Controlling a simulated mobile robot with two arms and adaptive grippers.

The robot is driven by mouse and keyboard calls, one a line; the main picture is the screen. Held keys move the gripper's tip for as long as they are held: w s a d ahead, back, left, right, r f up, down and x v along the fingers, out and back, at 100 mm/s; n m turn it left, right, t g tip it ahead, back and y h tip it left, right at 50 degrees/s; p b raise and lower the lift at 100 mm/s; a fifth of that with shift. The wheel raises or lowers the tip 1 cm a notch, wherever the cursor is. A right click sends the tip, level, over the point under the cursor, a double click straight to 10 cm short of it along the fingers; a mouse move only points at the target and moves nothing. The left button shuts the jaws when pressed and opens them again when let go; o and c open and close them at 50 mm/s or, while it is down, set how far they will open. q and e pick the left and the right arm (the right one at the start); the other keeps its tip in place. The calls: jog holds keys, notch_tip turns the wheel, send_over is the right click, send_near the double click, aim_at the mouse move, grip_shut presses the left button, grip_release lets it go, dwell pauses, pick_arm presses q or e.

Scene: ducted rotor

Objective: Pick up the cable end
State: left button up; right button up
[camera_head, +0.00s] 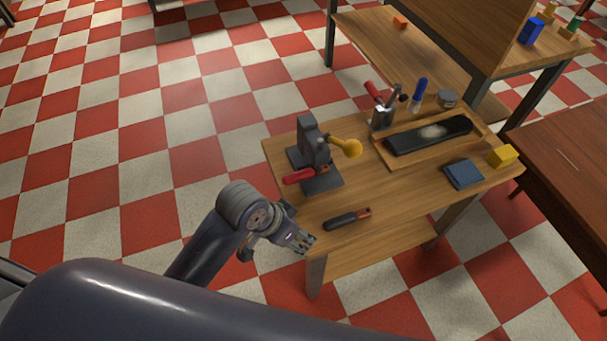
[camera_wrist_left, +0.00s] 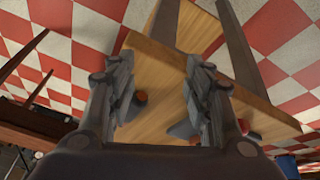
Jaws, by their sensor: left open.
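No cable end can be made out for certain. A short dark piece with an orange-red tip (camera_head: 347,219) lies on the near end of the wooden workbench (camera_head: 395,205); I cannot tell whether it is the cable end or a tool. My left gripper (camera_head: 308,241) is just off the bench's near left corner, left of and apart from that piece. In the left wrist view the left gripper (camera_wrist_left: 165,105) is open, its fingers spread over the bench top (camera_wrist_left: 160,75). An orange tip (camera_wrist_left: 141,96) shows beside the left finger, partly hidden. My right gripper is not in view.
A wooden tray (camera_head: 383,153) holds a black part (camera_head: 430,135).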

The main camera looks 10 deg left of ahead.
pick_arm(q)
jog(key=w+d+m, duration=0.1)
jog(key=w+r, duration=0.1)
jog(key=w, duration=0.1)
jog(key=w+d+r+m, duration=0.1)
jog(key=shift+w+d+m+g, duration=0.15)
jog(key=shift+d+m+g, duration=0.15)
jog(key=shift+d+g, duration=0.1)
jog(key=w, duration=0.1)
jog(key=w+r+m, duration=0.1)
jog(key=w, duration=0.1)
jog(key=shift+a+r+g, duration=0.15)
jog(key=shift+r+g, duration=0.15)
jog(key=shift+g, duration=0.1)
jog(key=w+a+r+m+g+y, duration=0.1)
jog(key=w+a+r+y, duration=0.2)
jog(key=w+a+r, duration=0.45)
send_over(289, 177)
jog(key=f, duration=0.4)
jog(key=shift+w+a+f, duration=0.15)
jog(key=shift+a+f, duration=0.05)
jog(key=shift+f, duration=0.2)
jog(key=shift+d+f, duration=0.15)
jog(key=shift+f, duration=1.25)
jog(key=shift+d+f, duration=0.1)
jog(key=shift+f, duration=1.25)
grip_shut()
